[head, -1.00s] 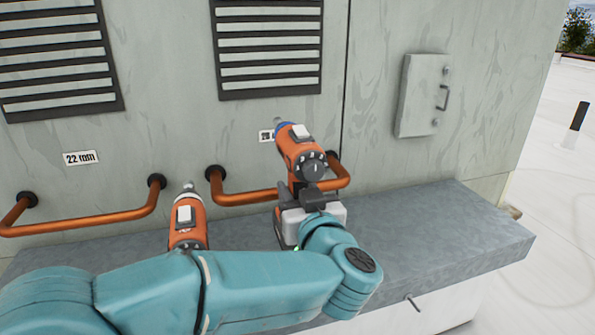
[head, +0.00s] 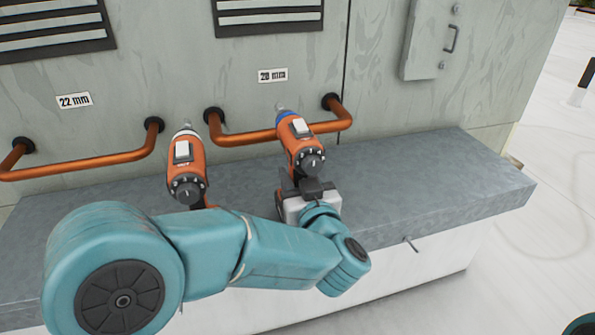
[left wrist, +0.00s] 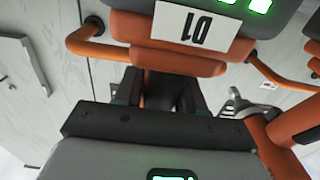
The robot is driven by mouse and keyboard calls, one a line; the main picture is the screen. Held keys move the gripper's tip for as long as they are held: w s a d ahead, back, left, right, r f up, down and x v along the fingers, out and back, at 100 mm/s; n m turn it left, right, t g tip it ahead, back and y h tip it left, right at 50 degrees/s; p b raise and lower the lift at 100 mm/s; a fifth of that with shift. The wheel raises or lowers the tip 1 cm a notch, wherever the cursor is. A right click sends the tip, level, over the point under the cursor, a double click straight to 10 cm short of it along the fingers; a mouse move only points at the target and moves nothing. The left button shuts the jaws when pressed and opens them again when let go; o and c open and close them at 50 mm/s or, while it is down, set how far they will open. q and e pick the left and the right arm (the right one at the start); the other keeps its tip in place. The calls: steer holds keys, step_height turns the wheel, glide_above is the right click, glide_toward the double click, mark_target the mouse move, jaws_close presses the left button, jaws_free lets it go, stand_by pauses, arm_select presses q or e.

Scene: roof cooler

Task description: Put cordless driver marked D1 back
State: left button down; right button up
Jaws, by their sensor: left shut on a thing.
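The orange driver (head: 304,150) with a blue collar is upright in front of the right copper rail, above the grey ledge. Its plate (left wrist: 194,27) reads D1, upside down, in the left wrist view. My left gripper (head: 309,187) is shut on the driver's handle; its dark fingers (left wrist: 163,92) show in the left wrist view. I cannot tell whether the driver's base touches the ledge. My right gripper is not in view.
A second orange driver (head: 187,168) stands left of the held one, partly hidden by my left arm. Copper rails (head: 90,167) project from the wall under labels, one reading 22 mm (head: 75,100). The ledge (head: 430,185) is clear on the right.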

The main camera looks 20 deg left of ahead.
arm_select(q)
steer(key=shift+r, duration=0.15)
steer(key=shift+w, duration=0.1)
steer(key=c, duration=0.7)
jaws_free()
steer(key=shift+f, duration=0.25)
steer(key=shift+o, duration=0.2)
steer(key=shift+r, duration=0.15)
steer(key=v, duration=1.2)
